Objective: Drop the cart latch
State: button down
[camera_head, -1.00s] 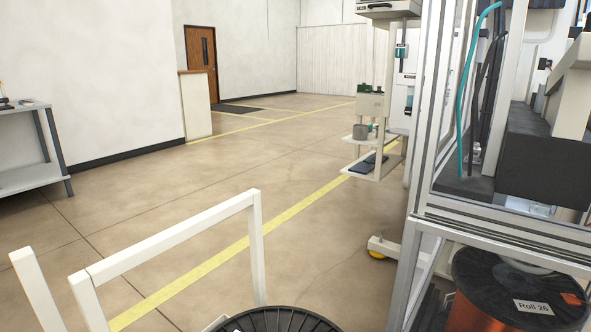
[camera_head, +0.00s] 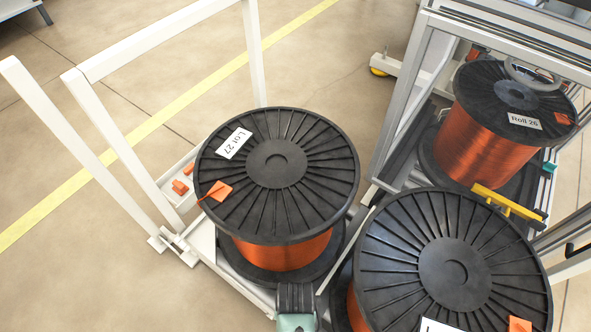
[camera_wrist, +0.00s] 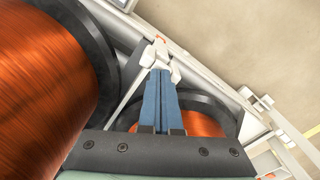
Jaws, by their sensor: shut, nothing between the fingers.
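My gripper (camera_wrist: 159,73) is shut and empty in the wrist view, its blue fingers together. A white fitting with a small red mark (camera_wrist: 158,46), which looks like the cart latch, sits at a grey rail just beyond the fingertips. I cannot tell whether the fingertips touch it. The white cart frame (camera_head: 150,42) stands at the left in the head view. The cart carries the Lot 27 spool (camera_head: 278,162) of copper wire, with a black flange. In the head view my gripper's dark body shows at the bottom edge; its fingertips and the fitting are hidden there.
A second large spool (camera_head: 455,262) is close at the bottom right. The Roll 26 spool (camera_head: 480,140) sits inside the aluminium machine frame (camera_head: 400,95), with a yellow bar (camera_head: 507,201) near it. Small orange parts (camera_head: 180,187) lie by the cart frame. Floor at left is clear.

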jog(key=shift+f+b, duration=0.4)
jog(key=shift+f, duration=0.4)
notch_tip(320, 180, up, 8)
jog(key=p, duration=0.9)
jog(key=shift+r, duration=0.25)
jog(key=shift+f, duration=0.15)
